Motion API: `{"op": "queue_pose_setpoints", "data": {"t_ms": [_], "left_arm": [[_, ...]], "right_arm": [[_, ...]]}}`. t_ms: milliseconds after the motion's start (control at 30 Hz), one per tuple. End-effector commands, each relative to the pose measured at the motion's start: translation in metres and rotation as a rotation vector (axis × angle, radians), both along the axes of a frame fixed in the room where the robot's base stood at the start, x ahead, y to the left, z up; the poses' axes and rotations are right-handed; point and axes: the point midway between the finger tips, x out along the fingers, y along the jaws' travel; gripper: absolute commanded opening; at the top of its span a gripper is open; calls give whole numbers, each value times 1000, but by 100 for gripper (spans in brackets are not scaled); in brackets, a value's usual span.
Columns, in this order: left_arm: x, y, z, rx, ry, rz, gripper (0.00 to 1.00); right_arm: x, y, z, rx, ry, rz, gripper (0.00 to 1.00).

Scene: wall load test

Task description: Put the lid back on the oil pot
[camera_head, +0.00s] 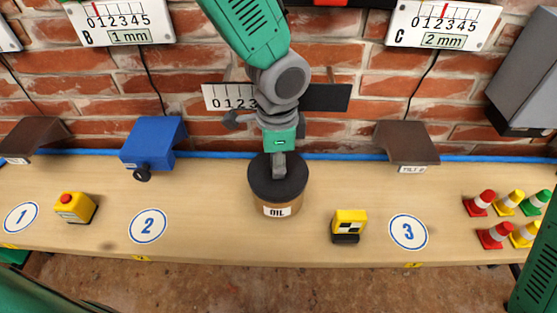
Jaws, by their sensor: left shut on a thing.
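The oil pot (290,207) is a tan round pot with a white OIL label, standing on the wooden bench near the middle. A dark round lid (260,186) covers its top. The lid looks level and lined up with the pot, but I cannot tell whether it rests fully on the rim. My left gripper (278,160) points down from above and is shut on the lid's knob, which the fingers mostly hide. My right gripper is not in view.
A blue box (152,140) with a black knob and a yellow box with a red button (75,206) stand left. A small yellow-black block (348,224) is close right of the pot. Several small cones (497,234) stand far right. The brick wall (350,132) rises behind.

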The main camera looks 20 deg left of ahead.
Motion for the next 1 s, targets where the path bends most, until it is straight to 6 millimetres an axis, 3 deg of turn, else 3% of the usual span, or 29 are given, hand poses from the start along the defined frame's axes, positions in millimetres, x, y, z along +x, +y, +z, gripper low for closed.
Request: {"op": "queue_pose_setpoints", "data": {"t_ms": [233, 267, 300, 333, 567, 600, 633, 1000], "left_arm": [[0, 0, 0, 0, 0, 0, 0], [0, 0, 0, 0, 0, 0, 23], [0, 0, 0, 0, 0, 0, 37], [0, 0, 0, 0, 0, 0, 44], [0, 0, 0, 1, 0, 0, 44], [0, 0, 0, 1, 0, 0, 58], [0, 0, 0, 1, 0, 0, 65], [0, 0, 1, 1, 0, 0, 65]], "right_arm": [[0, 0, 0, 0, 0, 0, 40], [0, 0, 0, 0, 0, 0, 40], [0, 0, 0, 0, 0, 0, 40], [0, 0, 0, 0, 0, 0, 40], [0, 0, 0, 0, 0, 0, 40], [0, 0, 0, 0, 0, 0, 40], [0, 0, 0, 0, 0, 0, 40], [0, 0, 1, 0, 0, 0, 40]]}}
